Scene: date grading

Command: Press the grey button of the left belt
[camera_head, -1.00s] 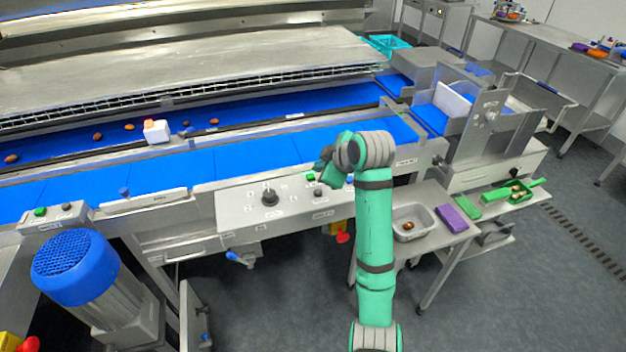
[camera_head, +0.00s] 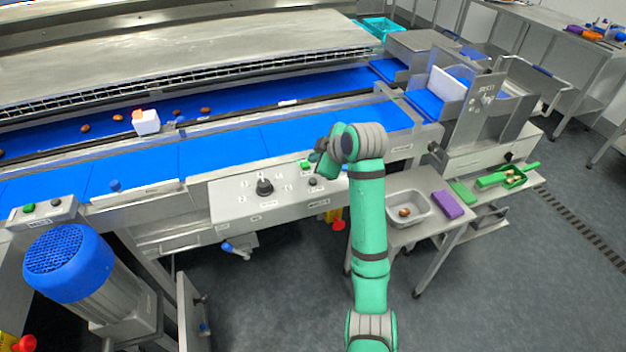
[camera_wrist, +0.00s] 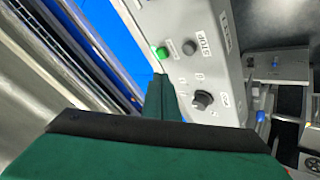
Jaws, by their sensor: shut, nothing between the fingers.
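A small control box (camera_head: 42,214) at the far left of the head view carries a green button (camera_head: 29,208) and a dark grey button (camera_head: 56,202). The larger middle panel (camera_head: 235,200) has a green button (camera_head: 306,164), a dark grey button (camera_head: 313,182) and a black knob (camera_head: 264,187). My gripper (camera_head: 321,157) is shut and empty, above the right part of this middle panel. In the wrist view my shut fingers (camera_wrist: 160,100) appear beside a green button (camera_wrist: 162,52), a grey button (camera_wrist: 189,47) and a knob (camera_wrist: 202,100). Contact cannot be told.
A blue belt (camera_head: 220,152) runs behind the panels, with dates on a belt further back. A blue motor (camera_head: 68,262) stands at the front left. A side table at the right holds a grey tray (camera_head: 422,221) and a purple block (camera_head: 447,205).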

